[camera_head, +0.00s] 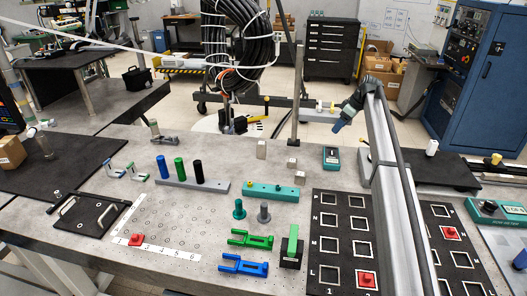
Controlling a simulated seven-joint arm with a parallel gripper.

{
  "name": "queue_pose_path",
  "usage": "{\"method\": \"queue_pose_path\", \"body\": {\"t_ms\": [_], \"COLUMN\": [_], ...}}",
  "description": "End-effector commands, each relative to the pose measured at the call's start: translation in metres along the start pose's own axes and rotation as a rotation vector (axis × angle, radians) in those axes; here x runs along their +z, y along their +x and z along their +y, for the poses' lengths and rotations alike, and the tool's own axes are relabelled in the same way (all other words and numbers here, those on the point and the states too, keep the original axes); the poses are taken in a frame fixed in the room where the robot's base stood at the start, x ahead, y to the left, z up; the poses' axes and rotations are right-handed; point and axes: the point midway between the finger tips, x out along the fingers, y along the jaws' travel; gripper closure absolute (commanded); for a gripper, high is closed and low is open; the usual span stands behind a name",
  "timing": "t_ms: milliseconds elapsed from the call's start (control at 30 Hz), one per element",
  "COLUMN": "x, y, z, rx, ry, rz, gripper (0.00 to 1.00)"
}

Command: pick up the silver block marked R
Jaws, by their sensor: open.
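Three small silver-grey blocks stand on the grey table right of centre: one at the back (261,150), one to its right (292,163) and one nearer (300,178). Their markings are too small to read, so I cannot tell which carries the R. My gripper (338,126) seems to be the small blue-tipped end of my arm, above and to the right of these blocks. It is open, apart from them, with nothing visible in it.
A teal meter (331,157) and teal bar (277,191) are close to the blocks. A three-post stand (192,184) is left. A black lettered board (319,232) with square frames and red blocks (366,278) lies in front. My arm hides part of the right side.

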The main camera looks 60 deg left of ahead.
Motion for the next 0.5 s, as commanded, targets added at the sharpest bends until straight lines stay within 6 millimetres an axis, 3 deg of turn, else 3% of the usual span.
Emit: {"method": "queue_pose_path", "body": {"t_ms": [33,200,333,500], "x": [-0.03,-0.112,-0.158,-0.191], "y": [0.016,0.059,0.084,0.102], "z": [-0.017,-0.075,-0.114,-0.145], "rx": [-0.022,-0.088,-0.127,-0.159], "ry": [-0.058,-0.244,-0.357,-0.444], "rz": [-0.006,-0.021,-0.028,-0.033], "gripper": [0.34,0.34,0.34,0.34]}}
